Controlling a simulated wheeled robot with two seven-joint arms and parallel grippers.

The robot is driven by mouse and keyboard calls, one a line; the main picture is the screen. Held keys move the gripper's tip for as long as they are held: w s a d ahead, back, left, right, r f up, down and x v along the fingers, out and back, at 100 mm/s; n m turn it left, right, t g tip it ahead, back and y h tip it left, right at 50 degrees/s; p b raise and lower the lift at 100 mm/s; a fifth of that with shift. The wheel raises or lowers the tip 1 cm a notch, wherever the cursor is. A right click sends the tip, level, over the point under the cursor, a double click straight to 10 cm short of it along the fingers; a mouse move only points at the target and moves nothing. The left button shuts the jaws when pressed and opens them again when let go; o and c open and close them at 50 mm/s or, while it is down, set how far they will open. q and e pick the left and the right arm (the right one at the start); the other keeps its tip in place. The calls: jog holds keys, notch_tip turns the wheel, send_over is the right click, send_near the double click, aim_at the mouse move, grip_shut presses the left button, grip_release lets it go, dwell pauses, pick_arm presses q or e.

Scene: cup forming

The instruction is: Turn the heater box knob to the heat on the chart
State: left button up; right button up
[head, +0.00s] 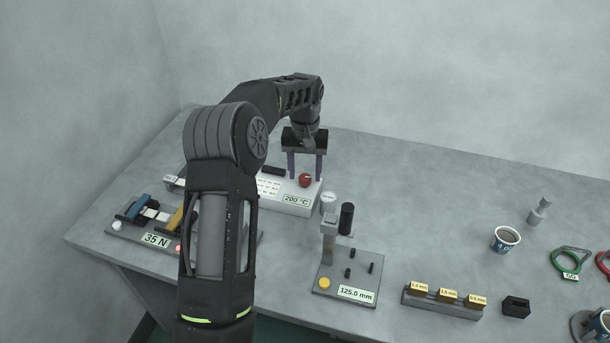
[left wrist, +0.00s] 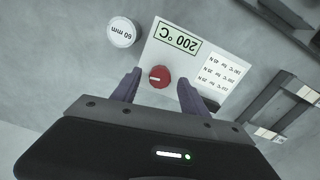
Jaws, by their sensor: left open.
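The white heater box (head: 313,191) stands at the back left of the table. Its red knob (head: 305,180) sits on the top, and its display (head: 296,200) reads 200 °C. A chart (left wrist: 216,76) with several lines of text is on the box beside the knob; its print is too small to read surely. My left gripper (head: 305,165) is open above the box, fingers pointing down. In the left wrist view the knob (left wrist: 159,77) shows between and just beyond the two fingertips (left wrist: 158,85), apart from both. My right gripper is not in view.
A fixture reading 35 N (head: 156,239) stands at the left, partly behind my arm. A gauge stand reading 125.0 mm (head: 357,294) is at front centre. A white disc marked 60 mm (left wrist: 121,32) lies near the box.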

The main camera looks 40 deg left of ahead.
aim_at(305, 177)
pick_arm(q)
notch_tip(305, 177, up, 6)
jog(key=shift+r+b, duration=0.15)
jog(key=shift+b, duration=0.15)
dwell(0.5)
